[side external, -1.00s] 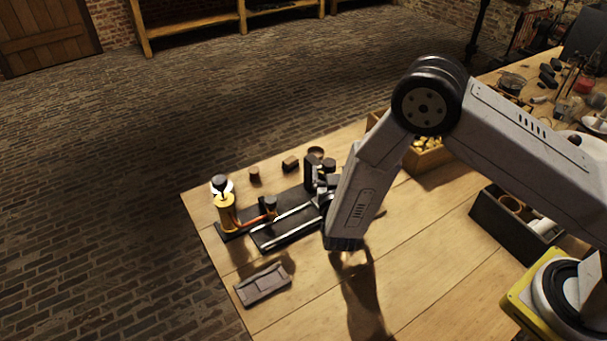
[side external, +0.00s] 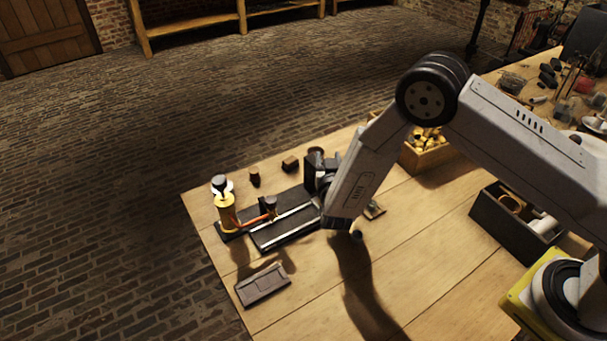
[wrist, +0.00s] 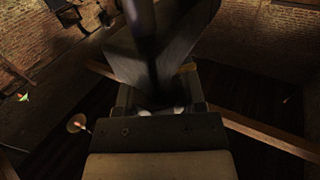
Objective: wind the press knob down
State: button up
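A dark plate with pale rails (side external: 285,222) lies on the left part of the bench. A dark upright block (side external: 313,170), which looks like the press, stands at its right end. My gripper (side external: 325,183) is beside this block, mostly hidden behind my wrist in the side view. I cannot make out the press knob for certain or whether the fingers touch it. The wrist view is dark, with a large dark upright shape (wrist: 155,55) close in front of the camera. The finger opening is not clear there.
A brass cylinder with a black top (side external: 226,212) stands at the plate's left end, with an orange tube beside it. A flat grey tray (side external: 262,284) lies in front. A dark open bin (side external: 515,222) and a wooden box (side external: 427,155) stand right.

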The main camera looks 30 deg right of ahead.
grip_shut()
jog(key=shift+m+g+h, duration=0.5)
jog(key=shift+m+h, duration=0.1)
jog(key=shift+h, duration=0.2)
jog(key=shift+s+d+m+g+h, duration=0.2)
jog(key=shift+m+g+h, duration=1.05)
jog(key=shift+g, duration=0.5)
jog(key=shift+s+d+m+g+h, duration=0.1)
jog(key=shift+s+m+g+h, duration=0.15)
jog(key=shift+m+g+h, duration=1.15)
jog(key=shift+s+d+m+g+h, duration=0.2)
jog(key=shift+m+g+h, duration=0.65)
jog(key=shift+m+g, duration=0.95)
jog(key=shift+n+g, duration=0.25)
jog(key=shift+g, duration=0.2)
jog(key=o, duration=0.9)
grip_release()
jog(key=shift+c, duration=0.2)
